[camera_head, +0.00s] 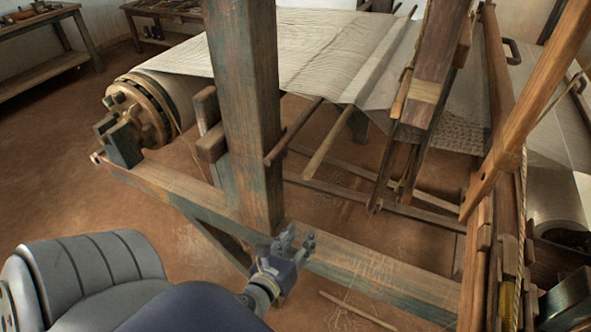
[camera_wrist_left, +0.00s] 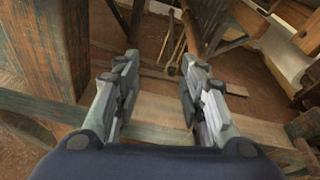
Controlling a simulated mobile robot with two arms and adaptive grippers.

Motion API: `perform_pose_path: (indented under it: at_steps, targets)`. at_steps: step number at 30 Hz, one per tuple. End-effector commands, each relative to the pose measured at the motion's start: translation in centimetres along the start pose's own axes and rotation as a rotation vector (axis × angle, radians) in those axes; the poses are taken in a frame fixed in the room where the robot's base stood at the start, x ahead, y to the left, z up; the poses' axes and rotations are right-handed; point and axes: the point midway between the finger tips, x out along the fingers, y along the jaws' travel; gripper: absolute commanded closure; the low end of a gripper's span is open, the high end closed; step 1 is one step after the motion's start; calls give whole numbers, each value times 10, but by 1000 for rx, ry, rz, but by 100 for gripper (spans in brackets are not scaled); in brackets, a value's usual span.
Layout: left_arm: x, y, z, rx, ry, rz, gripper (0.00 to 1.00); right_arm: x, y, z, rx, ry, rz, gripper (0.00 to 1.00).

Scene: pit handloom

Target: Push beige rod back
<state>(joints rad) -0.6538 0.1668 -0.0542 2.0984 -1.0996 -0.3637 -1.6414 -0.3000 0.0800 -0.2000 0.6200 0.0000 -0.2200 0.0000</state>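A pale beige rod (camera_head: 328,142) sticks out toward me from under the cloth, beside a darker brown rod (camera_head: 294,132). I cannot tell for sure which rod the task means. My left gripper (camera_head: 294,240) is low in front of the thick upright post, nearer to me than the rods and apart from them. In the left wrist view its two fingers (camera_wrist_left: 160,78) are spread with nothing between them. Thin rods (camera_wrist_left: 174,48) show beyond the fingertips there, small and hard to tell apart. My right gripper is not in view.
The thick wooden post (camera_head: 243,120) stands just behind my left gripper, on a long lower beam (camera_head: 370,275). Pale cloth (camera_head: 300,45) stretches from the roller (camera_head: 150,110) at left. Leaning beams (camera_head: 430,70) crowd the right. A thin stick (camera_head: 357,310) lies low in front.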

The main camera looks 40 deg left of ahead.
Motion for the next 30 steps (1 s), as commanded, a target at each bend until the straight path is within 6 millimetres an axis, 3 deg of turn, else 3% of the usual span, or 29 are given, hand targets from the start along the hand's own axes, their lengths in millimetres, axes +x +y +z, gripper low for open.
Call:
perform_pose_path:
  at_steps: [18,24,30]
  targets:
    - [14,24,-121,-359,198,71,62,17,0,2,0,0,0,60]
    - [15,29,-146,-439,237,95,62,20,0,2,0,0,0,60]
    - [15,31,-154,-469,251,105,62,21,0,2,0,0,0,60]
